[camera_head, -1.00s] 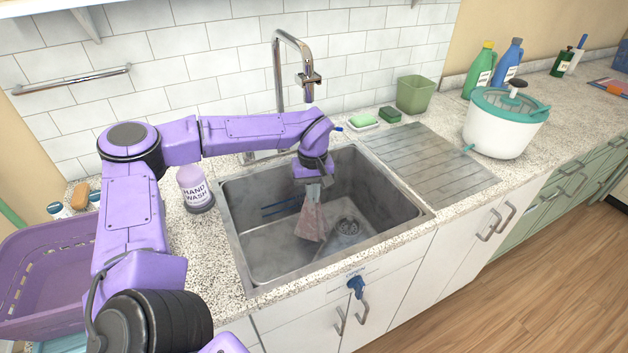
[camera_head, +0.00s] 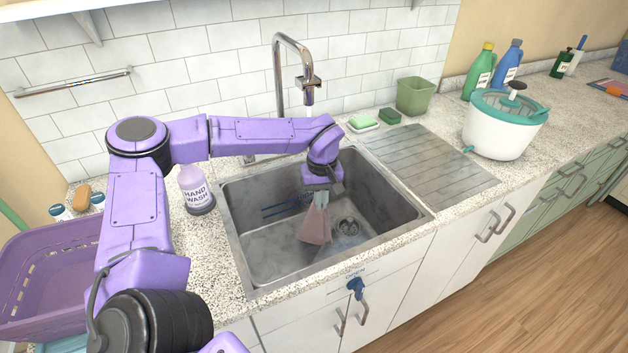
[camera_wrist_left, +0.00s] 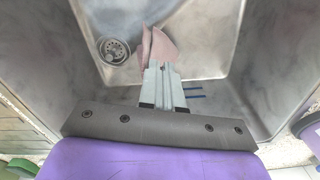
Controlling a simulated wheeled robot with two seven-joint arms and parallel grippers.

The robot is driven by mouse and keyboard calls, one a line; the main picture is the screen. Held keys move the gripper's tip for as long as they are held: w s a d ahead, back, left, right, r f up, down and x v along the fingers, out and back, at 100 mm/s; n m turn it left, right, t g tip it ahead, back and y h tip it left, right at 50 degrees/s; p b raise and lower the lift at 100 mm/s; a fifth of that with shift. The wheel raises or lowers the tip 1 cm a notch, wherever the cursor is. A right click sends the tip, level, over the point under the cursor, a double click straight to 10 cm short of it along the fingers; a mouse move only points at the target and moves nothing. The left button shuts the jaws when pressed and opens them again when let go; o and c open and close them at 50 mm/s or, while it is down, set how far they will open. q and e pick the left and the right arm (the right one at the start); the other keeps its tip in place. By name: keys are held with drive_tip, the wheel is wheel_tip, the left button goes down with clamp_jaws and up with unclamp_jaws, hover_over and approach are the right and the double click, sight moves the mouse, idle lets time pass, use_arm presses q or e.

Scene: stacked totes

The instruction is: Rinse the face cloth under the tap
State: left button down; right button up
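A pink face cloth (camera_head: 315,226) hangs from my left gripper (camera_head: 319,196), low inside the metal sink (camera_head: 262,262). In the left wrist view the left gripper's pale fingers (camera_wrist_left: 165,88) are closed together on the cloth (camera_wrist_left: 158,47), which hangs in folds beyond the tips. The drain (camera_head: 348,227) lies just right of the cloth and also shows in the wrist view (camera_wrist_left: 114,50). The chrome tap (camera_head: 277,75) rises behind the sink, its spout end above my left wrist. My right gripper is out of view.
Hand wash (camera_head: 195,188) stands left of the sink. Green soap (camera_head: 362,122), a dark green sponge (camera_head: 389,116) and a green tub (camera_head: 415,96) sit behind it. A ribbed drainboard (camera_head: 430,158) lies right. A blue valve handle (camera_head: 356,285) marked OPEN is on the front.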

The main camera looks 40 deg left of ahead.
use_arm(q)
drive_tip(key=shift+s+d+p, duration=0.1)
drive_tip(key=shift+s+d, duration=0.2)
drive_tip(key=shift+d, duration=0.45)
drive_tip(key=shift+s+d+p, duration=0.15)
drive_tip(key=shift+s+d, duration=0.15)
drive_tip(key=shift+d, duration=0.4)
drive_tip(key=shift+s+d+p, duration=0.1)
drive_tip(key=shift+s+d, duration=0.2)
drive_tip(key=shift+d, duration=0.45)
